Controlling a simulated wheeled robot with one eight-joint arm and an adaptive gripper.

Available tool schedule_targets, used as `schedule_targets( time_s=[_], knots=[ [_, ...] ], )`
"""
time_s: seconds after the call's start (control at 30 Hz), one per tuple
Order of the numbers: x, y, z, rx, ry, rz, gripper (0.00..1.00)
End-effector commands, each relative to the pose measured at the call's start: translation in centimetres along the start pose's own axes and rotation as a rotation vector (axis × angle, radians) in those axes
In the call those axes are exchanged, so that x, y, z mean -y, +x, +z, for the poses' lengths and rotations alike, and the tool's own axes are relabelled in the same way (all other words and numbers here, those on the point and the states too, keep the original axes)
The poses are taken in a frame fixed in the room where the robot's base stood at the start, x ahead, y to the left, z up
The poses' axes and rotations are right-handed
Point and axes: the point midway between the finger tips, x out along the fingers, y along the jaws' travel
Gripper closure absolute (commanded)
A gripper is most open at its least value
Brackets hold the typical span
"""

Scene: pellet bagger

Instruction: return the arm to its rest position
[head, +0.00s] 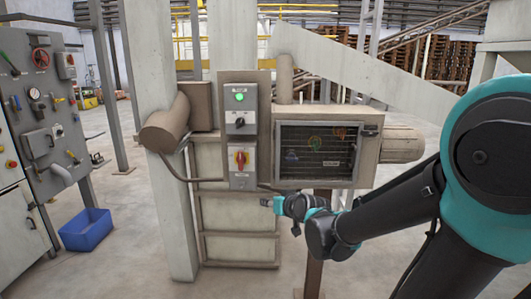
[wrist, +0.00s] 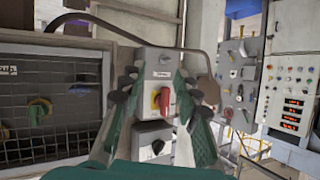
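My arm reaches in from the right in the head view. My gripper (head: 275,203) is in front of the machine, just below and right of the lower switch box. In the wrist view my gripper (wrist: 156,84) is open, with two dark-padded teal fingers spread apart and nothing held between them. The lower switch box (head: 243,180) has a red handle on a yellow plate (head: 240,159). The red handle (wrist: 167,102) shows between the fingers in the wrist view, apart from them.
A box with a lit green lamp (head: 239,97) and black knob is above. A mesh-windowed cabinet (head: 371,134) is close on the right, with a post beneath. A grey control panel (head: 45,100) and blue bin (head: 86,230) are at left. Open floor lies between panel and machine.

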Motion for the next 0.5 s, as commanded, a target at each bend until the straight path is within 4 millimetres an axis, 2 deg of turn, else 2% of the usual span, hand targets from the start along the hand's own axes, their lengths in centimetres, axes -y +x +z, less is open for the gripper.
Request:
schedule_targets(
  time_s=[0.03,0.1,0.3,0.4,0.5],
  knots=[
    [-1.8,-1.4,2.9,0.086,0.009,0.035,0.68],
    [-3.8,-3.4,6.8,0.208,0.025,0.081,0.68],
    [-8.4,-10.2,16.7,0.514,0.105,0.237,0.68],
    [-9.8,-13.2,20.0,0.622,0.145,0.302,0.68],
    [-10.5,-15.3,22.1,0.692,0.175,0.348,0.68]
  ],
)
